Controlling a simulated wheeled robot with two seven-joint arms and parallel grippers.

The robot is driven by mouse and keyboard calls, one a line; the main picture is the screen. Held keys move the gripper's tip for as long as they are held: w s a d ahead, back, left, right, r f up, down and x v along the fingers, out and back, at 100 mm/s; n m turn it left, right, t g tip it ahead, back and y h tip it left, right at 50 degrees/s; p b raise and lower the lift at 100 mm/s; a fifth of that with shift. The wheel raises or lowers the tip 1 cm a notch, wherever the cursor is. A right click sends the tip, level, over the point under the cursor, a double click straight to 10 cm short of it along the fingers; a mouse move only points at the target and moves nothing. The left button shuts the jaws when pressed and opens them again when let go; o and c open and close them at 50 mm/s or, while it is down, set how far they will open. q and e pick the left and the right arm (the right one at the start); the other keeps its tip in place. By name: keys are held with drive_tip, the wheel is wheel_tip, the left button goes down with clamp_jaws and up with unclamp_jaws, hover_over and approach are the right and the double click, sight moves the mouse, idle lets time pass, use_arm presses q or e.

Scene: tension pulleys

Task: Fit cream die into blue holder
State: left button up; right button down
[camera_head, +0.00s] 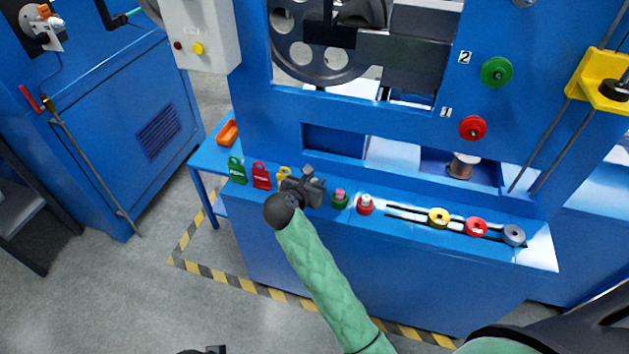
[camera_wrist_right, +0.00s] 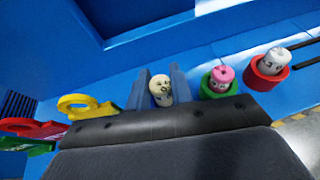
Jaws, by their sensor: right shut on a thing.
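My right gripper (camera_head: 308,176) is over the front ledge of the blue machine, between the yellow tag and the green holder. In the right wrist view its two grey-blue fingers (camera_wrist_right: 160,88) are closed on the sides of the cream die (camera_wrist_right: 160,88), which has dark marks on its face. The die's lower part is hidden by the gripper body. I cannot make out the blue holder apart from the blue ledge and the fingers, so I cannot tell whether the die touches it.
A green holder (camera_head: 340,203) with a pink die and a red holder (camera_head: 365,208) with a white die stand to the right. Green (camera_head: 237,172), red (camera_head: 261,177) and yellow (camera_head: 284,173) tags stand left. Yellow (camera_head: 438,217), red (camera_head: 476,227) and grey (camera_head: 514,235) pulleys sit along slots further right.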

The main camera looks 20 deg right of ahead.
use_arm(q)
drive_tip(key=shift+f, duration=0.2)
use_arm(e)
drive_tip(key=shift+f, duration=0.3)
use_arm(q)
drive_tip(key=shift+f+b, duration=0.25)
drive_tip(key=shift+b, duration=0.15)
use_arm(e)
drive_tip(key=shift+f, duration=0.3)
use_arm(q)
drive_tip(key=shift+s+f+b, duration=0.1)
drive_tip(key=shift+f+b, duration=0.2)
drive_tip(key=shift+b, duration=0.05)
use_arm(e)
drive_tip(key=shift+f, duration=0.6)
drive_tip(key=c, duration=1.2)
unclamp_jaws()
drive_tip(key=shift+o, duration=0.2)
use_arm(q)
drive_tip(key=shift+d, duration=0.1)
